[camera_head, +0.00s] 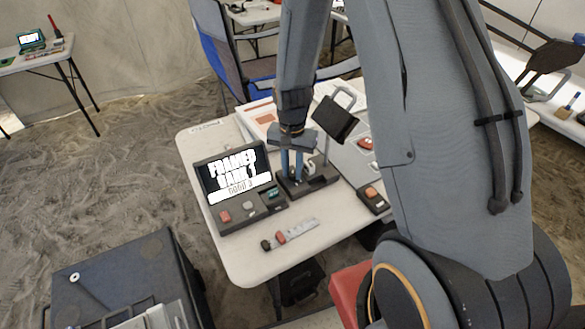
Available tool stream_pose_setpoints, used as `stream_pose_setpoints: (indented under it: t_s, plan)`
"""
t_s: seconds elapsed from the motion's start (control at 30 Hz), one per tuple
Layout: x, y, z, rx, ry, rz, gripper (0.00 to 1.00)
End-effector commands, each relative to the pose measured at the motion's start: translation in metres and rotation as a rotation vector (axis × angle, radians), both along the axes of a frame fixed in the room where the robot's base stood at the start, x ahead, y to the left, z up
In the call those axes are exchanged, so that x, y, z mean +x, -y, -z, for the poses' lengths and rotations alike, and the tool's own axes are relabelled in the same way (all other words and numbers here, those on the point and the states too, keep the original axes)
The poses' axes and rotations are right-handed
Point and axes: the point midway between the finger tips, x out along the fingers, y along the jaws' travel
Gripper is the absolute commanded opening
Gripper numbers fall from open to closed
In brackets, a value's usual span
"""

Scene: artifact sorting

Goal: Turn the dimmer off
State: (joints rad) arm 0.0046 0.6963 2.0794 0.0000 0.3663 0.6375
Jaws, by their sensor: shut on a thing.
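My gripper (292,165) points down over the white table, with its blue fingers at a black base unit (322,179). This unit seems to be the dimmer, and a pale grey part shows beside the fingers. The fingers are shut on a small part of it, which they mostly hide. The knob's setting cannot be made out. A dark square lamp-like head (335,119) tilts above the unit, behind and right of the gripper.
Left of my gripper is a console with a lit text screen (240,175) and buttons. A small black box with an orange knob (372,193) sits to the right. A grey strip with a red slider (288,235) lies in front. The white table (255,272) has bare room at its front edge.

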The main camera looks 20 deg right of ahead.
Motion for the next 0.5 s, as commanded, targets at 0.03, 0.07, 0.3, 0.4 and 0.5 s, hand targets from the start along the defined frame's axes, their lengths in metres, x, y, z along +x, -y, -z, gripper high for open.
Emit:
stream_pose_setpoints:
  t_s: [0.03,0.07,0.3,0.4,0.5]
  plan:
    - [0.0007,0.0002,-0.0013,0.0,0.002,-0.044,0.0]
    - [0.0007,0.0002,-0.0013,0.0,0.002,-0.072,0.0]
    - [0.0007,0.0005,-0.0014,0.0,0.002,-0.292,0.0]
    - [0.0006,0.0007,-0.0013,0.0,0.002,-0.373,0.0]
    - [0.0006,0.0008,-0.0012,0.0,0.002,-0.444,0.0]
